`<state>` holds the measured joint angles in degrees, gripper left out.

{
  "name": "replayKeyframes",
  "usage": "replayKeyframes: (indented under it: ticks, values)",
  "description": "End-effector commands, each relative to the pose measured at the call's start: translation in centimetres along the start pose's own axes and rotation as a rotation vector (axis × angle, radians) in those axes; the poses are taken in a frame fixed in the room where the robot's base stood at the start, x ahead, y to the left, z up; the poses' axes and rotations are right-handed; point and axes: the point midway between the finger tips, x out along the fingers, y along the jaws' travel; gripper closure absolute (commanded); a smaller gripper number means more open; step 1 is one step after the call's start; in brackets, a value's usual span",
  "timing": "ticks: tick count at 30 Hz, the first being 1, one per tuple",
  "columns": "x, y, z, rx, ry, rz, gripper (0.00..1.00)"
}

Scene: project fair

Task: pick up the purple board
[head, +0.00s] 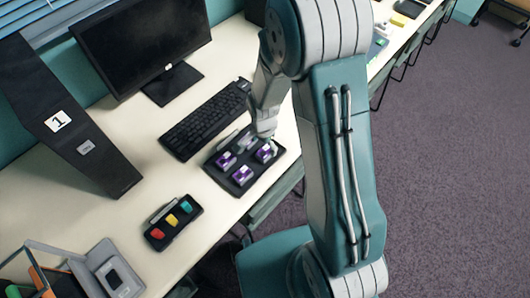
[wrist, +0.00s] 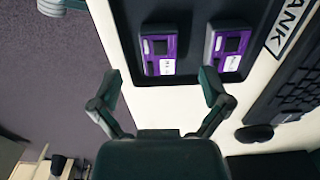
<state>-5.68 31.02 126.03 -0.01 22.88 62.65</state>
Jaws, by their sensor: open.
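Purple boards sit in a black tray (head: 216,172) on the white table. In the head view one is at the left (head: 227,159), one at the near side (head: 242,174) and one at the right (head: 265,153). My gripper (head: 264,134) is over the tray's right part, close to the right board, and partly hides the tray there. In the wrist view two purple boards with pale labels show, one left (wrist: 159,54) and one right (wrist: 229,46). My open, empty gripper (wrist: 162,88) has its fingers apart below them in the picture. Contact cannot be told.
A black keyboard (head: 205,120) lies beside the tray, with a monitor (head: 142,42) behind. A small black holder (head: 173,222) with red, yellow and green pieces stands nearer. A black numbered panel (head: 70,120) stands at left. Floor lies beyond the table's right edge.

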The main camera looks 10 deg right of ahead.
Motion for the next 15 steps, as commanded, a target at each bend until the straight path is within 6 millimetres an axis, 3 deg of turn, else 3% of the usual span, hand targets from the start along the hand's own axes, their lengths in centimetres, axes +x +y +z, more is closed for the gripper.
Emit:
replayKeyframes:
  ticks: [9,15]
  values:
    - [4.2,0.0,-0.7,0.0,-0.001,0.002,0.03]
    - [4.6,-0.1,-0.7,0.0,0.0,0.0,0.03]
